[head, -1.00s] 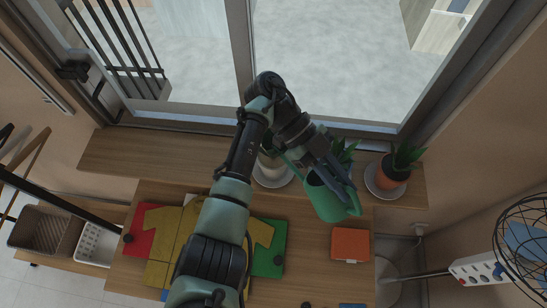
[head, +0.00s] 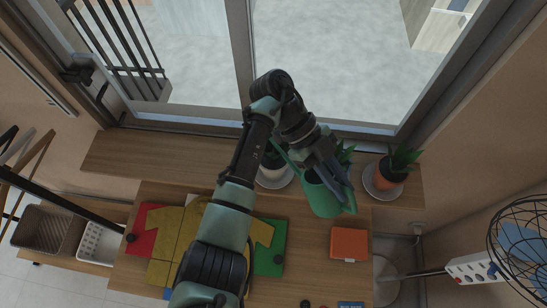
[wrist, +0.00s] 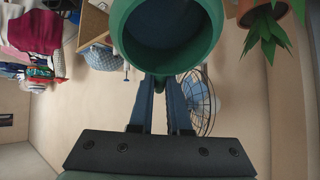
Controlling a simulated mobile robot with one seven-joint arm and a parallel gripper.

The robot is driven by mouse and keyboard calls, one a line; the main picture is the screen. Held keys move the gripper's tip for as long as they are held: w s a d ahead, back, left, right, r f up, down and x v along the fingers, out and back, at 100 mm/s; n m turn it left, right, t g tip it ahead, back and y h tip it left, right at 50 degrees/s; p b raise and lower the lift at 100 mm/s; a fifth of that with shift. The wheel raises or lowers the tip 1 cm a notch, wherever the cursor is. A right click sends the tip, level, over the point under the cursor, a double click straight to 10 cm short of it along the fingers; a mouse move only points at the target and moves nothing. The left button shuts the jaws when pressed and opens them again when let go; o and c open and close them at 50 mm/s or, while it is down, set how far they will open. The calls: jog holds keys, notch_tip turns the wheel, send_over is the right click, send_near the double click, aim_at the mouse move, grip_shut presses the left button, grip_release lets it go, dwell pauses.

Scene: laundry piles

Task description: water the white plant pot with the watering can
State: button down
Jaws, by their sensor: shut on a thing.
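The green watering can (head: 318,196) is in my gripper (head: 340,186), held over the back edge of the table near the window shelf. In the wrist view the can's round open body (wrist: 167,62) fills the top middle, with my fingers (wrist: 167,84) closed at its near side. Its thin spout points up and left toward the white plant pot (head: 268,174), which stands on a saucer on the shelf. My arm hides part of that pot and its plant. I cannot tell whether the spout tip is over the pot or whether water flows.
An orange pot with a spiky plant (head: 388,178) stands on the shelf at right. A folded yellow shirt (head: 172,232), an orange box (head: 349,243) and a wire fan (head: 520,240) lie nearer.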

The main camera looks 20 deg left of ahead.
jog(key=shift+r+t+y, duration=0.4)
jog(key=shift+r+y, duration=0.05)
jog(key=shift+y, duration=0.45)
jog(key=y, duration=0.1)
jog(key=r+t+y, duration=0.1)
jog(key=y, duration=0.1)
jog(key=shift+r+t+y, duration=0.25)
jog(key=shift+t+y, duration=0.05)
notch_tip(320, 180, up, 5)
jog(key=shift+r, duration=0.5)
